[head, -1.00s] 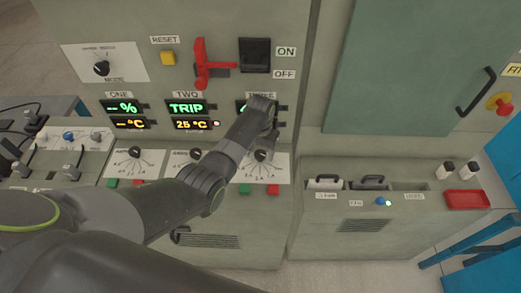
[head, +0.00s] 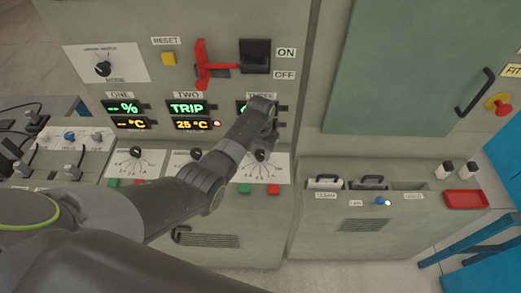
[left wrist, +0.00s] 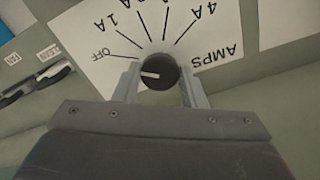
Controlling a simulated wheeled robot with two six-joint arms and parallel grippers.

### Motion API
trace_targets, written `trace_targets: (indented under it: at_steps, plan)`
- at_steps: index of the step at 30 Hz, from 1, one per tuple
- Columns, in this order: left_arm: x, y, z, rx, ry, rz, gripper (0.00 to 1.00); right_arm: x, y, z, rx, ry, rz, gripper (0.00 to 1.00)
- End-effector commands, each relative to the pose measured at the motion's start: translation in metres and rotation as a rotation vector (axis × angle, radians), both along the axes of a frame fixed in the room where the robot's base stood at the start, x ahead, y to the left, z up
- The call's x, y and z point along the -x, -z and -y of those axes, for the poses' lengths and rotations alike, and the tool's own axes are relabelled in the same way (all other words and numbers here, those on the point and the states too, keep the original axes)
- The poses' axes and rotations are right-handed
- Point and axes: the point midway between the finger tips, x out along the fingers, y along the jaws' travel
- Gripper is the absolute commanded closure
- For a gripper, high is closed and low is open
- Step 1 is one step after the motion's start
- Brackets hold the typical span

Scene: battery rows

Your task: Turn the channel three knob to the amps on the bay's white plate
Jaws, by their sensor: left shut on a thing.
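The channel three knob (head: 261,156) is black and sits on a white dial plate (head: 273,175) on the sloped panel. My left gripper (head: 264,146) reaches down to it, with the forearm over the panel. In the left wrist view the knob (left wrist: 159,73) is between the two grey fingers, which are shut on it. Its white pointer aims left, close to the OFF line. The dial (left wrist: 205,55) reads OFF, 1 A, partly hidden marks, 4 A and AMPS. I cannot read any amps figure on the bay's white labels (head: 325,196). My right gripper is not in view.
Channel two's knob (head: 196,154) and channel one's knob (head: 135,152) stand left of channel three. Green (head: 245,188) and red (head: 273,188) buttons lie just below the dial. My forearm partly covers display three. The bay (head: 365,225) stands to the right.

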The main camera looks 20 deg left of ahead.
Motion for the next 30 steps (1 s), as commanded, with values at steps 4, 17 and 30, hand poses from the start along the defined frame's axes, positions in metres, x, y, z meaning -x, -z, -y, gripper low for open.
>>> trace_targets:
  at_steps: [4,17,30]
  plan:
    - [0.000,-0.003,0.000,-0.001,0.092,-0.003,0.85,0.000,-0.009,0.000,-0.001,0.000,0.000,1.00]
    - [0.000,-0.002,0.000,0.000,0.361,-0.001,0.85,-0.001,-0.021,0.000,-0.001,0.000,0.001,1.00]
    - [-0.001,-0.001,0.000,-0.001,0.446,0.001,0.85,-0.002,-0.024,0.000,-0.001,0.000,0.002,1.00]
